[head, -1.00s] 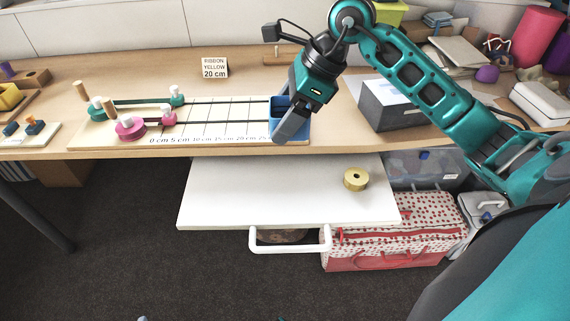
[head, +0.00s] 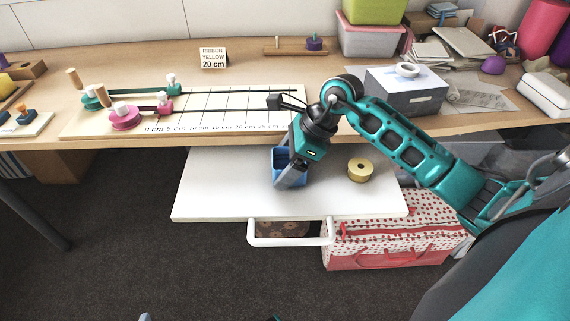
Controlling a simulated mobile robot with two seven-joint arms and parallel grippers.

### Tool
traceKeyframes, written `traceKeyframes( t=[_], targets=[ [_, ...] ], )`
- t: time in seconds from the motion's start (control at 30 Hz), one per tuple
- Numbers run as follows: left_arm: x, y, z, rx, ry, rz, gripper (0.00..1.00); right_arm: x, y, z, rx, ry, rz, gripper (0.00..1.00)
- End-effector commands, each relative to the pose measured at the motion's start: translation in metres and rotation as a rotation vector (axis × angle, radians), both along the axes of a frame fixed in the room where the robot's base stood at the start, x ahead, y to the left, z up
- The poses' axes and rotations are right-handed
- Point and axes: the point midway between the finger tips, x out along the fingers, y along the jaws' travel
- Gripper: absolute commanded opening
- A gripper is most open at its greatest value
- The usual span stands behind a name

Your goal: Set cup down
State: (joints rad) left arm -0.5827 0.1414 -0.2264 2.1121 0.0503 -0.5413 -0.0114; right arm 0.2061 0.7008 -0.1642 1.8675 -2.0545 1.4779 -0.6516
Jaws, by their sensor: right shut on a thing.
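A blue square cup (head: 277,165) is at my right gripper (head: 288,180) in the head view. The gripper is shut on the cup, and its fingers cover much of the cup's near side. The cup is over the white pull-out shelf (head: 220,195), left of a brass-coloured spool (head: 360,169) on that shelf. I cannot tell whether the cup's bottom touches the shelf. My left gripper is not in view.
The wooden desk (head: 130,68) lies behind and above the shelf, with a ruled board (head: 225,99) and a grey box (head: 405,97) on it. A red-and-white patterned bag (head: 395,246) sits under the shelf. The shelf's left part is clear.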

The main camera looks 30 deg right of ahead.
Motion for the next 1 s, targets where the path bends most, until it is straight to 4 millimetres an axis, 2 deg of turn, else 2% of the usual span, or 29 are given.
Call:
traceKeyframes(
  t=[0.27,0.3,0.4,0.63,0.77,1.0],
  targets=[
    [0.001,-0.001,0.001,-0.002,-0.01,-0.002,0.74,0.0,0.0,-0.003,-0.001,-0.001,0.0,0.49],
    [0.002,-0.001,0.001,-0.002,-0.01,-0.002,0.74,0.0,0.0,-0.003,-0.001,-0.001,0.0,0.79],
    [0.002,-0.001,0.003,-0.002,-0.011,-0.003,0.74,0.0,0.0,-0.002,-0.001,-0.001,0.0,0.89],
    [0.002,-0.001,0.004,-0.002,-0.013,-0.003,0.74,0.0,0.0,-0.001,-0.001,-0.001,0.0,0.89],
    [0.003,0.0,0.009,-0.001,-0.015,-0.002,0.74,0.0,-0.002,0.006,-0.002,-0.001,0.0,0.89],
    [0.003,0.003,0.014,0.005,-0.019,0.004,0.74,-0.012,-0.022,0.047,-0.006,-0.002,-0.001,0.89]
  ],
)
